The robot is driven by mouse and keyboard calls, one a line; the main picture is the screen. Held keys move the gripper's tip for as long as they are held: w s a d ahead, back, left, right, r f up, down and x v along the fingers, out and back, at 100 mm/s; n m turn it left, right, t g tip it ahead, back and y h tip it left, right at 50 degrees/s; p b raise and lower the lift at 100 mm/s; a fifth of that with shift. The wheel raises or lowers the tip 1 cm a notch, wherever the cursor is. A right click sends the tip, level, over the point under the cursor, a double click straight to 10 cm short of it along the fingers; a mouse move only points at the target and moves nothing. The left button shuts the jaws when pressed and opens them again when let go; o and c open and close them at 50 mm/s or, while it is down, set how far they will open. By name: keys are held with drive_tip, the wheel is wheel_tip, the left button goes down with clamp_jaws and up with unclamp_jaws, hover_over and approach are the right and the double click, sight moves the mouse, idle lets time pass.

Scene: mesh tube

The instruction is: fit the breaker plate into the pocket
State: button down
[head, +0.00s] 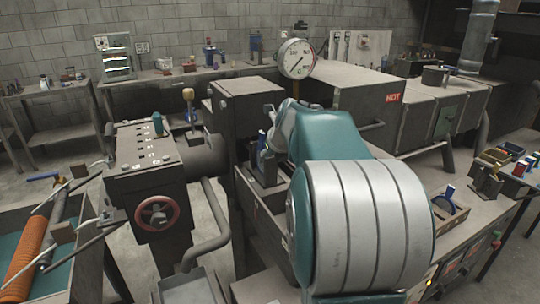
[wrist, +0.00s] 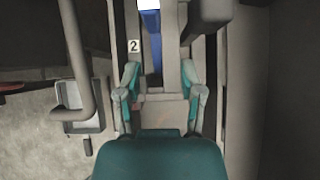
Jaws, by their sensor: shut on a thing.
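My gripper (wrist: 165,98) shows in the wrist view with its teal and grey fingers on either side of a grey block-like piece. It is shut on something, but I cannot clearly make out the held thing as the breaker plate. A blue bar (wrist: 152,45) lies just beyond the fingers, beside a tag marked 2 (wrist: 134,46). In the head view, my arm covers most of the gripper, which is down by the dark machine housing (head: 247,105). A blue upright piece (head: 262,142) shows there. I cannot make out the pocket in either view.
A dark block with a red handwheel (head: 157,213) stands left of my arm, joined to a thick pipe (head: 205,157). A round gauge (head: 296,58) rises behind. A long barrel marked HOT (head: 392,98) runs right.

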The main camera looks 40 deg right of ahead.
sight(272, 173)
drive_tip(key=shift+f, duration=2.8)
idle(0.5)
drive_tip(key=shift+c, duration=1)
unclamp_jaws()
drive_tip(key=shift+o, duration=0.3)
drive_tip(key=shift+f, duration=0.1)
drive_tip(key=shift+f, duration=0.1)
drive_tip(key=v, duration=1.2)
drive_tip(key=shift+a, duration=0.1)
